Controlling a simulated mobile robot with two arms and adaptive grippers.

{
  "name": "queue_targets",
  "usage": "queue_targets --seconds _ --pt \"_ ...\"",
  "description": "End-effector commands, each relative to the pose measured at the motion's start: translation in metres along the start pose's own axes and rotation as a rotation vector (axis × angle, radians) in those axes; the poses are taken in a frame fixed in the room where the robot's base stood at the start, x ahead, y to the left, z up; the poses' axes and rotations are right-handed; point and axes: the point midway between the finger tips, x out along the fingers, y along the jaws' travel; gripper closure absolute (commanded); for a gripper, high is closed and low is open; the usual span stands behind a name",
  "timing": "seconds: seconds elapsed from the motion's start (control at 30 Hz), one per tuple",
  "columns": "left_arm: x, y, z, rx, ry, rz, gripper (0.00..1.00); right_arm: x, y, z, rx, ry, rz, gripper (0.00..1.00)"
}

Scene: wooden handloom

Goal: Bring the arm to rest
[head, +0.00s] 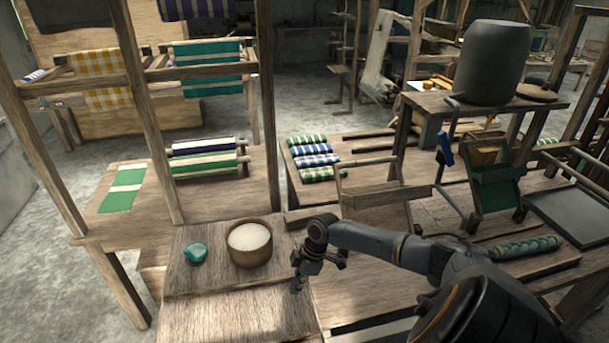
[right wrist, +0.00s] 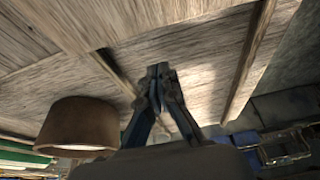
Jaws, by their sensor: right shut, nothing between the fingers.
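My right gripper (head: 297,285) is low over the front wooden bench, to the right of a round wooden bowl (head: 250,256) with pale contents. Its fingers are together and hold nothing. In the right wrist view the fingertips (right wrist: 160,72) meet in front of bare wooden boards, and the bowl (right wrist: 78,125) shows at the left, apart from the fingers. I cannot tell whether the fingertips touch the wood. My right arm reaches in from the lower right of the head view. My left gripper does not show.
A small teal object (head: 195,253) sits left of the bowl. Upright loom posts (head: 266,120) stand behind the bench. Rolled striped cloths (head: 314,158) lie farther back. A green twisted skein (head: 524,247) lies at the right. The bench front (head: 235,312) is clear.

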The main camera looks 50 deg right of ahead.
Motion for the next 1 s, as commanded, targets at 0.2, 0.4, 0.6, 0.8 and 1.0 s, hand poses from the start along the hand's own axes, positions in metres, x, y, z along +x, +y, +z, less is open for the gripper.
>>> queue_targets --seconds 0.2,0.4,0.6,0.8,1.0 --pt "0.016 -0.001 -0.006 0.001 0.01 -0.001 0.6 -0.055 0.003 0.005 -0.003 -0.005 0.008 1.0" --pt "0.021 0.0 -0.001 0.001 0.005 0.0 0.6 -0.087 0.003 0.004 -0.001 -0.003 0.007 1.0" --pt "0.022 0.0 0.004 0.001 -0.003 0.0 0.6 -0.098 0.002 0.002 0.0 0.0 0.006 1.0" --pt "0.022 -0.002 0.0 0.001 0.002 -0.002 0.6 -0.097 0.001 0.001 0.0 0.0 0.003 1.0" --pt "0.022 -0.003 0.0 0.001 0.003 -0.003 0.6 -0.049 -0.05 -0.012 -0.015 -0.029 -0.055 1.0"
